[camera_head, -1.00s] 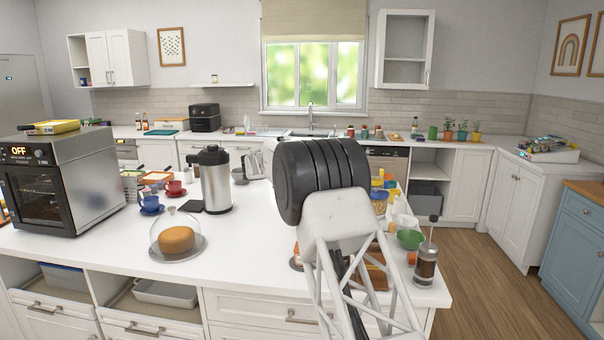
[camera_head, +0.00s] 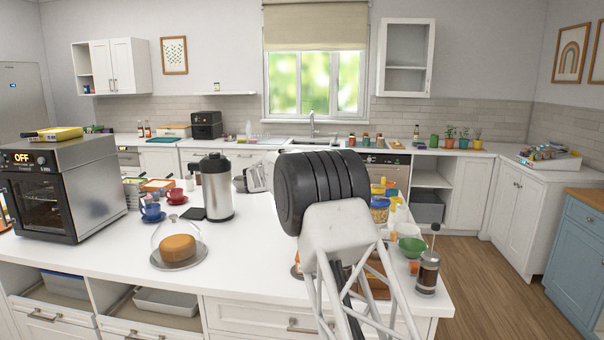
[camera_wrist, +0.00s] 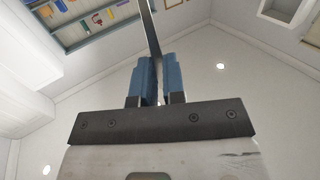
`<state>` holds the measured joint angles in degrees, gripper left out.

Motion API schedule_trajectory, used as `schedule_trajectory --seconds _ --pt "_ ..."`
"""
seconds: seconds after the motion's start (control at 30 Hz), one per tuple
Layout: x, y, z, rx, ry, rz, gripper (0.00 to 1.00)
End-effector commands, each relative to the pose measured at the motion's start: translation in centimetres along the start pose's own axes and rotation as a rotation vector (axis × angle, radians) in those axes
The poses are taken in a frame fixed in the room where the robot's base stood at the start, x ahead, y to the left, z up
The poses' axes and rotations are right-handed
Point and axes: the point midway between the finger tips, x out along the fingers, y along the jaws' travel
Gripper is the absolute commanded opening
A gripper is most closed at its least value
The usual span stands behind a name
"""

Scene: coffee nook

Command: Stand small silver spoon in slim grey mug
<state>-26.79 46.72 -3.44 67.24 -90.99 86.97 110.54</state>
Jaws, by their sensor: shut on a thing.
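In the wrist view my gripper (camera_wrist: 158,80) has its two blue fingers closed around a thin, flat silver strip, which looks like the handle of the small silver spoon (camera_wrist: 150,30). The strip runs up, slightly tilted, out of the top of the picture, so the spoon's bowl is not seen. In the head view my arm's large black joint hides the middle of the white counter, and my fingers cannot be made out. I cannot clearly pick out the slim grey mug; a small grey vessel (camera_head: 240,183) stands partly hidden behind the steel flask.
On the counter (camera_head: 120,243) stand a steel flask (camera_head: 216,190), a glass-domed cake (camera_head: 178,247), a blue cup (camera_head: 151,211) and a red cup (camera_head: 176,197). An oven (camera_head: 60,190) is at left. The front middle is clear.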

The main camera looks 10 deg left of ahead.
Motion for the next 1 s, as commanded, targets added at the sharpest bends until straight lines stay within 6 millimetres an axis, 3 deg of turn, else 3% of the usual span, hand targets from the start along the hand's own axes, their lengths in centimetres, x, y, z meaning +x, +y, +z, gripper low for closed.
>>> schedule_trajectory --seconds 1.0 --pt "0.0 0.0 6.4 -0.001 0.000 0.000 0.00"
